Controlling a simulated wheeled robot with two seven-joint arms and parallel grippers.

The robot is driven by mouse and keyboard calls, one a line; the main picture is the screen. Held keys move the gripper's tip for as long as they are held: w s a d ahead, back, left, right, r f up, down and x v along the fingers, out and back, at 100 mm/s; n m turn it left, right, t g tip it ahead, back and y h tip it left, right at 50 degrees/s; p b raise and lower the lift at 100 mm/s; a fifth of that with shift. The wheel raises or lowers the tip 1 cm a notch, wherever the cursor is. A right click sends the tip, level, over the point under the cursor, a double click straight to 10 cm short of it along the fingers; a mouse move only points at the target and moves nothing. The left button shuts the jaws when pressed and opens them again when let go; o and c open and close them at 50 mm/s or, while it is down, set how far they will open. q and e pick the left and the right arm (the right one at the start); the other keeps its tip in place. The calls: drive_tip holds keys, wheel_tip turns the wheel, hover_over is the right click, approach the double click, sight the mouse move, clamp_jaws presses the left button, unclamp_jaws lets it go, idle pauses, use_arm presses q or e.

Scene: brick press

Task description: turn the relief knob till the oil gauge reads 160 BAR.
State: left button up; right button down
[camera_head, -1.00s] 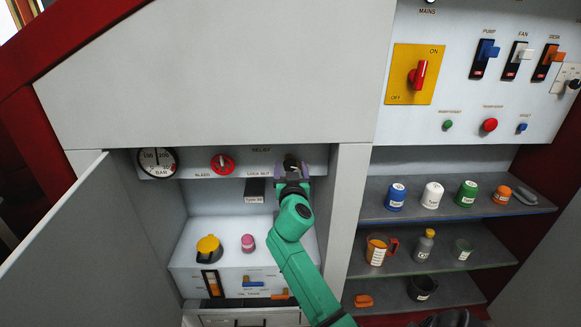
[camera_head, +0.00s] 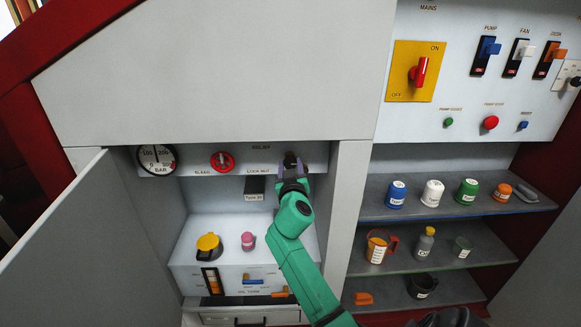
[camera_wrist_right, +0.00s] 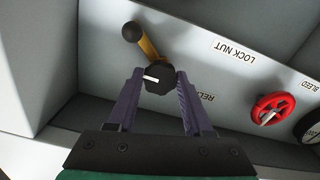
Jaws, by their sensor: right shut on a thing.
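The relief knob (camera_wrist_right: 158,78) is black with a white mark, and it sits between the fingertips of my right gripper (camera_wrist_right: 160,74) in the right wrist view. In the head view, my right gripper (camera_head: 292,170) is at the panel under the relief label and mostly hides the knob. The gripper is shut on the knob. A brass lock-nut lever (camera_wrist_right: 147,45) with a black ball end sticks out beside the knob. The oil gauge (camera_head: 157,160) is round with a white face at the panel's left end. Its needle points roughly upward; the exact reading is too small to tell.
A red bleed handwheel (camera_head: 222,161) sits between gauge and relief knob. An open door (camera_head: 80,235) stands at the left. Shelves (camera_head: 440,210) with several containers are at the right.

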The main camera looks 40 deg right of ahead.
drive_tip(key=shift+c, duration=1.5)
unclamp_jaws()
drive_tip(key=shift+s+a, duration=0.1)
drive_tip(key=b+v, duration=0.2)
drive_tip(key=v, duration=1.2)
drive_tip(key=shift+s+a+b, duration=0.15)
drive_tip(key=shift+b, duration=0.25)
